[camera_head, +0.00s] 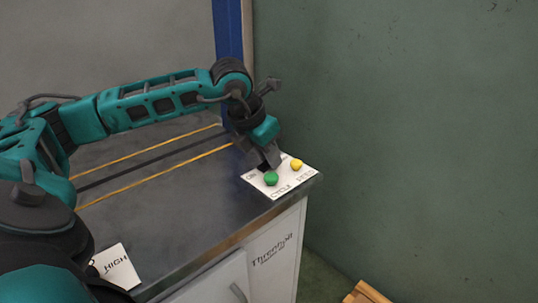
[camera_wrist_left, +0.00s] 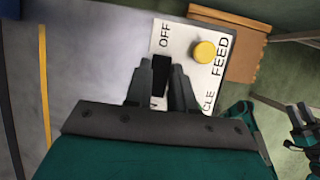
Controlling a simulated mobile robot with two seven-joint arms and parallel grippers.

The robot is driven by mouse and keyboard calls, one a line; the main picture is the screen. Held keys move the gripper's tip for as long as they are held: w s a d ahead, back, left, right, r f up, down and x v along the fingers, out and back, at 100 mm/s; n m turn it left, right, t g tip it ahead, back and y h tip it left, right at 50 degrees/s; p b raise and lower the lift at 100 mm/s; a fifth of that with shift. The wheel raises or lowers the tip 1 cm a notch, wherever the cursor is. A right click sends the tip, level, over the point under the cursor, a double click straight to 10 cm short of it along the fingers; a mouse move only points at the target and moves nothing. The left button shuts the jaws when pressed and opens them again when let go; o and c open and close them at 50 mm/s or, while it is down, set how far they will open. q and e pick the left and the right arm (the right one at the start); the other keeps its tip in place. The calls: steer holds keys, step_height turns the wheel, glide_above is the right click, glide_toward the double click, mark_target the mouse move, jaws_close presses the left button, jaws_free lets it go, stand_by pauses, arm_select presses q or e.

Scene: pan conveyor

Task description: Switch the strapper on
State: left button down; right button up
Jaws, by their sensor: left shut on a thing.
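A white control panel (camera_head: 289,178) lies at the right end of the dark worktop, and it also shows in the left wrist view (camera_wrist_left: 185,42). It bears a green button (camera_head: 271,179) marked CYCLE and a yellow button (camera_head: 296,165) marked FEED. My left gripper (camera_head: 270,162) reaches down onto the panel behind the green button. In the left wrist view its fingers (camera_wrist_left: 163,75) are shut on a small black switch (camera_wrist_left: 160,68) below the word OFF. The fingers hide part of the switch, so its exact position is unclear.
The dark worktop (camera_head: 160,200) has yellow lines and a dark strip along it. A white card marked HIGH (camera_head: 118,268) is at its near left. A blue post (camera_head: 229,30) stands behind. A wooden object (camera_head: 367,293) is on the floor to the right.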

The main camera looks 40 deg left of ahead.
arm_select(q)
steer(key=c, duration=1)
jaws_free()
arm_select(e)
steer(key=shift+s+d+f, duration=0.15)
steer(key=shift+s+f, duration=0.05)
steer(key=shift+f, duration=0.15)
arm_select(q)
steer(key=shift+o, duration=0.2)
steer(key=shift+r, duration=0.1)
steer(key=p+v, duration=0.3)
steer(key=v, duration=0.9)
steer(key=shift+s+r, duration=0.15)
steer(key=shift+r, duration=0.2)
arm_select(e)
steer(key=shift+s+d+r+h, duration=0.1)
steer(key=shift+d+r+h, duration=0.2)
steer(key=shift+d+r, duration=0.35)
steer(key=shift+a, duration=0.15)
steer(key=shift+r, duration=0.1)
